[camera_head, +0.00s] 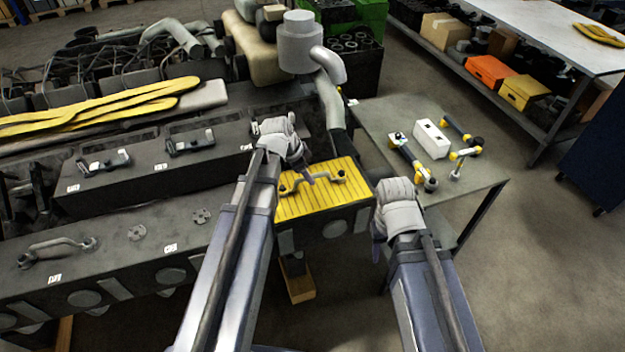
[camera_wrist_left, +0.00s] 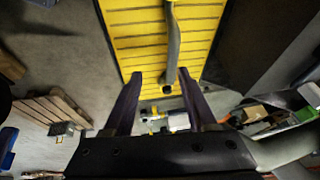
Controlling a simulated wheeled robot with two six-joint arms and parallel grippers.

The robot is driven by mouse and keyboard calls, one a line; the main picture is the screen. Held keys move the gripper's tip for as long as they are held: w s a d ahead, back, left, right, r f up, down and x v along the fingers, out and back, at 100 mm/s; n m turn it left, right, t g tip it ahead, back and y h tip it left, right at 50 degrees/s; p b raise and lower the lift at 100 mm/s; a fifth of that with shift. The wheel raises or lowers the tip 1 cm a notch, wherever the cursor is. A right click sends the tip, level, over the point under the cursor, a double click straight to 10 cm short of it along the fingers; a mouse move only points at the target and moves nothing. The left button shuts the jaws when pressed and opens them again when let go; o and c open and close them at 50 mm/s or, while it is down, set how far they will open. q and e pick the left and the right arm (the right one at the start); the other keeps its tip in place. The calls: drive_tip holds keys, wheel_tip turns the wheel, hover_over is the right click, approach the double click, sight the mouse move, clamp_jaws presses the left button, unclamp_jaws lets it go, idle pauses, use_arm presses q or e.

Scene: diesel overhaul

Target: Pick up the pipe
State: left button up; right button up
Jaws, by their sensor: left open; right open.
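A grey-green bent pipe (camera_head: 330,177) lies on a yellow slatted surface (camera_head: 300,208) in the middle of the head view. In the left wrist view, the pipe (camera_wrist_left: 173,45) runs down from the top edge, and its near end sits between the fingertips. My left gripper (camera_head: 300,172) is above the left part of the pipe. Its open fingers (camera_wrist_left: 162,84) show in the left wrist view, with a gap on both sides of the pipe. My right gripper (camera_head: 379,248) is open and empty, right of the yellow surface; its fingers are mostly hidden by its wrist.
Another curved pipe (camera_head: 57,246) lies on the dark engine block at left. A grey table (camera_head: 480,188) at right holds a white box (camera_head: 431,139) and yellow-and-grey tools. A large grey cylinder with a bent duct (camera_head: 300,42) stands behind the yellow surface. Open floor lies at lower right.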

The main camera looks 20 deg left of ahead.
sight(312, 175)
use_arm(q)
drive_tip(key=shift+w+a+f+m+b, duration=0.1)
drive_tip(key=shift+w+f+m+b, duration=0.5)
drive_tip(key=shift+w+f+b, duration=0.45)
drive_tip(key=b+x, duration=0.5)
drive_tip(key=shift+w, duration=0.35)
clamp_jaws()
idle(1.0)
